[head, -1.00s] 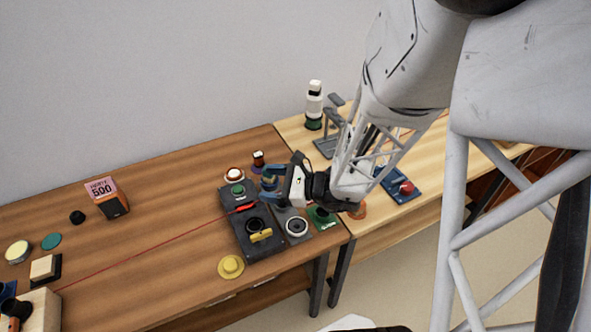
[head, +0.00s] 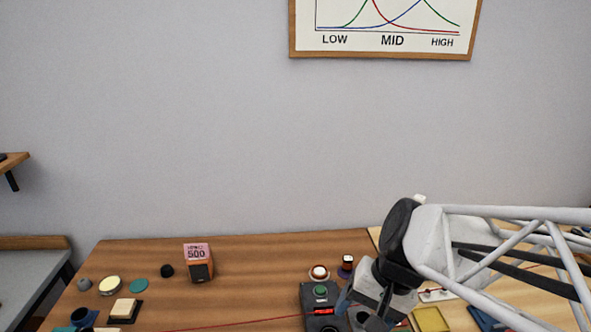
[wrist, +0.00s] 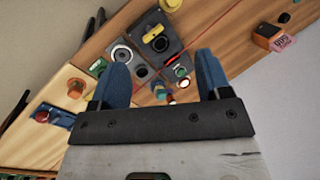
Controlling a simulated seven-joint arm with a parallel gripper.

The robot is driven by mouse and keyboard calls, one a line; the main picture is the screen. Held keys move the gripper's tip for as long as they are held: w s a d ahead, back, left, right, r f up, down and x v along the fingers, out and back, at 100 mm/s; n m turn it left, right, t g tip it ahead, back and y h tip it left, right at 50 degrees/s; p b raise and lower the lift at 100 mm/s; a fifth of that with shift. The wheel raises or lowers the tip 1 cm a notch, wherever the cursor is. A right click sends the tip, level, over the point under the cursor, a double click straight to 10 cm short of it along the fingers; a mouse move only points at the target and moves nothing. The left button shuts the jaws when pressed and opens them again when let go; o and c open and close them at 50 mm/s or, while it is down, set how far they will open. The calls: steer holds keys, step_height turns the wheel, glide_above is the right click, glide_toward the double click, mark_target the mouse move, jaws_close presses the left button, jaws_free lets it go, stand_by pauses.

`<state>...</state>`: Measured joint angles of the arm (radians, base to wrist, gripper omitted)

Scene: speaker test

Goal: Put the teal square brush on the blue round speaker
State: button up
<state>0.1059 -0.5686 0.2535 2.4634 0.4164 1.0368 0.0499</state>
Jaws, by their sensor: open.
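My gripper (head: 355,309) is at the lower right in the head view, above the dark control box (head: 316,293). In the wrist view its two blue fingers stand wide apart with nothing held between them (wrist: 162,75). I cannot pick out a teal square brush for certain. A flat teal disc (head: 138,285) lies at the left of the table. A blue round thing (head: 84,317), cut by the bottom edge at the far left, may be the speaker. A small teal and yellow thing (wrist: 158,91) shows beyond the fingers, too small to name.
An orange and black box marked 500 (head: 200,267) stands at the table's back. A cream block on a black base (head: 125,309) lies at the left. A red-and-white button (head: 319,272) and a spool (head: 347,264) stand close to my gripper.

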steer(key=s+d+r+n+t+h, duration=0.2)
steer(key=d+r+n+h, duration=0.1)
steer(key=r, duration=0.3)
steer(key=shift+d+n+h, duration=0.15)
steer(key=shift+n+h, duration=0.45)
stand_by(0.8)
